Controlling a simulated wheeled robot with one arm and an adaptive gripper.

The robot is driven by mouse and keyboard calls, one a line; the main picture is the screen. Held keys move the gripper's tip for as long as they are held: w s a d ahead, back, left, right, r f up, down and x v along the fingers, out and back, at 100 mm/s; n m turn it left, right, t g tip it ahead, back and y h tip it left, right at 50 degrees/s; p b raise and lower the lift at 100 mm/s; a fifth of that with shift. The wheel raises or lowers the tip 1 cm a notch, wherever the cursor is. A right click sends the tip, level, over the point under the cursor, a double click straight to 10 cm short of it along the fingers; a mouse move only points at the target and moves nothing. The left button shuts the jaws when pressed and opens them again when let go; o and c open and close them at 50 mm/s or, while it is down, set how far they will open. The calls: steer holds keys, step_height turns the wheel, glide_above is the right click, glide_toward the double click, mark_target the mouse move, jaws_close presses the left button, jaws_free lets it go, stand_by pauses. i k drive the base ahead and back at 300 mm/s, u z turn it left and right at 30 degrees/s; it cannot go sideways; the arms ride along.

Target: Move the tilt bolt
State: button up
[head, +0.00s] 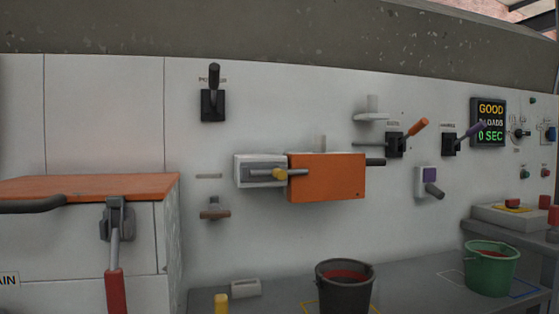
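Whether the bar's tip enters anything I cannot tell. My gripper is not in view.
A dark lever (213,95) stands upper left; orange (405,136) and purple (462,139) levers are to the right. A dark bucket (345,289) and a green bucket (490,266) stand on the grey bench (415,281).

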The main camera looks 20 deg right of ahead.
mark_target(278, 174)
steer(key=u, duration=1)
steer(key=k, duration=0.55)
steer(key=u, duration=0.25)
